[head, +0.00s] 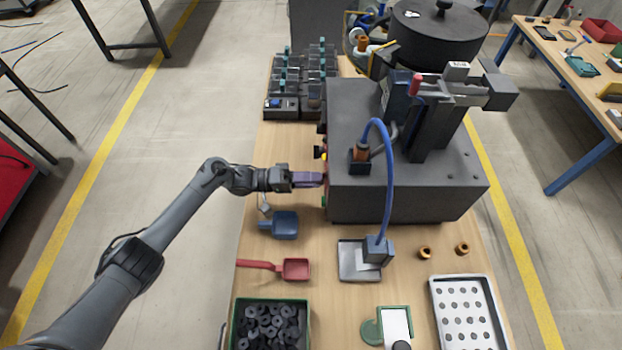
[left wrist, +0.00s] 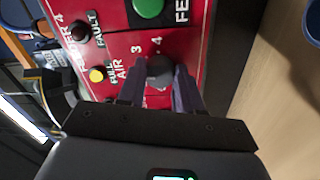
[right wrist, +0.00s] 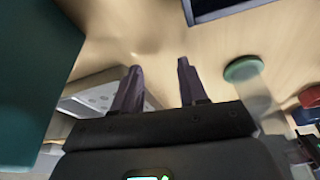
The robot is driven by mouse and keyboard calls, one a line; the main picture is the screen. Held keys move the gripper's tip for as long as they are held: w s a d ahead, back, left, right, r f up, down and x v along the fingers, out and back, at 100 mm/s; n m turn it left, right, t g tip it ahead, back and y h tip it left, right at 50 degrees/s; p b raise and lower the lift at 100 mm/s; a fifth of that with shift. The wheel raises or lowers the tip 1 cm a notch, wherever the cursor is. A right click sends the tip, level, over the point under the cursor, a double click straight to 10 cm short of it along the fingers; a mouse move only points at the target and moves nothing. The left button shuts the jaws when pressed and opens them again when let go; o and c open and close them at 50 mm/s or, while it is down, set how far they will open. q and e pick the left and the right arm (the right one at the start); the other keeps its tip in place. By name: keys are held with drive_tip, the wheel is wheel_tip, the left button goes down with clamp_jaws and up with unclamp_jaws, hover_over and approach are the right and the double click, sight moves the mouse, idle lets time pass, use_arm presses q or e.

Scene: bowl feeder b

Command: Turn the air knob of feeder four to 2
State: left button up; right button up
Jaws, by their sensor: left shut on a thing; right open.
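The red control panel (left wrist: 115,45) fills the upper left wrist view, lettered FEEDER 4, FAULT, FULL and AIR. The grey air knob (left wrist: 160,70) sits beside the printed numbers 3 and 4. My left gripper (left wrist: 158,82) is shut on this knob, one finger on each side. The fingers and wrist hide part of the dial, so the knob's setting cannot be read. In the head view my left gripper (head: 318,180) reaches the left side of the dark feeder base (head: 405,205). My right gripper (right wrist: 155,80) is open and empty in the right wrist view; the head view does not show it.
A green button (left wrist: 148,6) and yellow lamp (left wrist: 96,75) are close to the knob. A blue scoop (head: 285,225) and red scoop (head: 295,268) lie on the bench below the left gripper. A bin of dark washers (head: 270,302) stands at the front.

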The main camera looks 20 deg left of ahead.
use_arm(q)
drive_tip(key=o, duration=1)
drive_tip(key=shift+o, duration=0.2)
drive_tip(key=shift+a, duration=0.15)
drive_tip(key=v, duration=1)
drive_tip(key=shift+s+a, duration=0.2)
drive_tip(key=shift+a, duration=0.05)
